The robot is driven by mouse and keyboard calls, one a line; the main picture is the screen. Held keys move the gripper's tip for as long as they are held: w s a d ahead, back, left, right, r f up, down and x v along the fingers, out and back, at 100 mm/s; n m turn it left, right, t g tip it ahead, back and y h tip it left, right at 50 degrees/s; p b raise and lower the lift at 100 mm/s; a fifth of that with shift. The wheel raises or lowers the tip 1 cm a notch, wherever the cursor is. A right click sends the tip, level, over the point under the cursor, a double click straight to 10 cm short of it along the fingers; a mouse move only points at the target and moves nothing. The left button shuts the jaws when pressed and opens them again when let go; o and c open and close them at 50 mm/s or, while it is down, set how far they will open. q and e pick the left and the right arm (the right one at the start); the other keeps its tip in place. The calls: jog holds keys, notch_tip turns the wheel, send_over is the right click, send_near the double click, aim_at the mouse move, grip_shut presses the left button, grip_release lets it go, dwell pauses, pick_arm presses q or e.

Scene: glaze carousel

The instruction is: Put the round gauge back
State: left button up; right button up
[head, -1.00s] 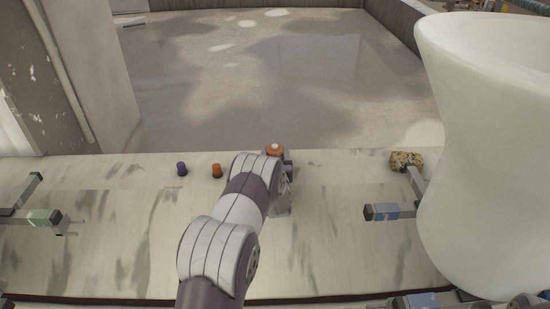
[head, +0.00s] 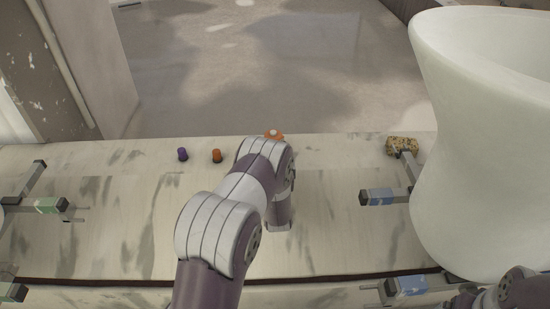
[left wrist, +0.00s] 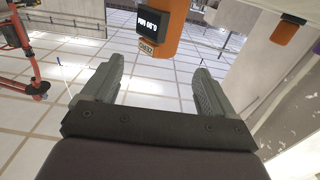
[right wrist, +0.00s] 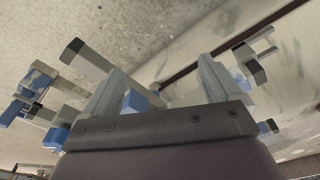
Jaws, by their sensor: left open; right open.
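I cannot pick out the round gauge for certain. A round orange piece with a pale centre (head: 273,135) shows at the far edge of the bench, partly hidden behind my left arm. My left gripper is hidden in the head view; in the left wrist view it (left wrist: 158,68) is open and empty above a tiled floor. An orange body with a lit display (left wrist: 158,30) shows beyond its fingers. My right gripper (right wrist: 158,68) is open, with a blue-banded bracket (right wrist: 135,100) showing between its fingers; I cannot tell whether they touch.
A purple knob (head: 183,154) and an orange knob (head: 216,156) stand on the pale bench (head: 330,230). Brackets with green (head: 47,205) and blue (head: 381,197) bands stand left and right. A speckled block (head: 402,146) lies beside a big white vessel (head: 480,150).

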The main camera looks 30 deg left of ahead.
pick_arm(q)
jog(key=s+d+r+m+g+h, duration=0.2)
jog(key=s+d+g+h, duration=0.2)
jog(key=d, duration=0.3)
jog(key=s+d+r+m+g+h, duration=0.25)
jog(key=s+d+h, duration=0.2)
jog(key=d, duration=0.25)
jog(key=s+d+r+m+g, duration=0.2)
jog(key=s+g, duration=0.5)
jog(key=s, duration=1.2)
jog(key=shift+s+d+r+h, duration=0.15)
jog(key=shift+d+r+h, duration=0.2)
jog(key=shift+d+r, duration=0.15)
